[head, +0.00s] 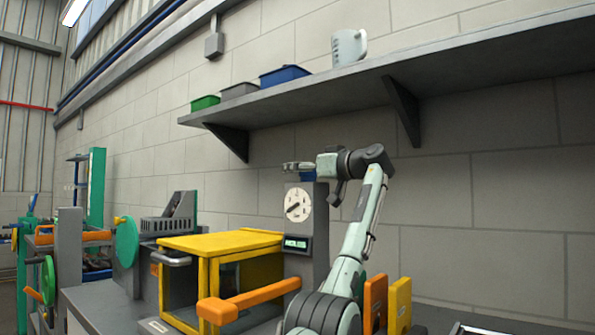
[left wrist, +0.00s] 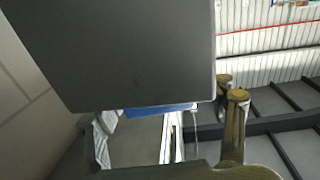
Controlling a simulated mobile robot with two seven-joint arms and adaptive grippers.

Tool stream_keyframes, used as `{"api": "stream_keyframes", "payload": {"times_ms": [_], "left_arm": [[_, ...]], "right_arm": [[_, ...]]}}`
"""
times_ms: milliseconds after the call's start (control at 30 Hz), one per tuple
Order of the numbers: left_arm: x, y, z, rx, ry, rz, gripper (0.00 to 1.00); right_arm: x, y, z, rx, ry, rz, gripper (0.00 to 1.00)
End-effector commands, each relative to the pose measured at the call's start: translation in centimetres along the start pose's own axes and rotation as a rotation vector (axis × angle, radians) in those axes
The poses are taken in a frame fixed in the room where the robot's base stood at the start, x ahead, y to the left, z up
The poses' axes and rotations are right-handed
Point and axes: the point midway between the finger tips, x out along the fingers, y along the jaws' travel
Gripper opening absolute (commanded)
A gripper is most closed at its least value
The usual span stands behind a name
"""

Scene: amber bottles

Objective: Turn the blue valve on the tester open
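The blue valve (head: 307,176) sits at the top of the grey tester column, above its round white dial (head: 298,204). My left gripper (head: 298,167) is right at the valve, just above it in the head view, and covers part of it. In the left wrist view a blue strip (left wrist: 160,109), which looks like the valve, shows under a large dark grey block (left wrist: 130,50). A pale finger (left wrist: 101,140) is close to its left end. The grip itself is hidden, so I cannot tell whether the fingers hold the valve. My right gripper is out of view.
A yellow-framed box (head: 220,242) stands left of the tester, with an orange bar (head: 255,298) in front. A grey shelf (head: 330,86) with bins (head: 284,75) and a pale jug (head: 348,47) hangs above my arm. Orange and yellow plates (head: 399,303) stand at the right.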

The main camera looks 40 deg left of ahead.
Motion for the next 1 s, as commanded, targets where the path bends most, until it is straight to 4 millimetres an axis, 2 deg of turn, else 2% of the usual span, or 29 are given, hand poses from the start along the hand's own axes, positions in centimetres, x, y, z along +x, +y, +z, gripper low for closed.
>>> {"api": "stream_keyframes", "payload": {"times_ms": [367, 467, 800, 1000], "left_arm": [[-0.6, 0.0, -0.1, -0.001, 0.002, 0.001, 0.69], [-2.0, 0.1, -0.1, -0.001, 0.003, 0.004, 0.69], [-9.1, 0.1, 0.0, -0.001, 0.002, 0.003, 0.69], [-11.5, 0.0, -0.1, 0.0, 0.002, 0.002, 0.69]], "right_arm": [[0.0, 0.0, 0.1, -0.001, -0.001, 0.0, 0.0], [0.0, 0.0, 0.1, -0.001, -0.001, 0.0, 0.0], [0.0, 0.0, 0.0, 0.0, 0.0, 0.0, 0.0], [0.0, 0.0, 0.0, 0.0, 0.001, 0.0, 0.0]]}}
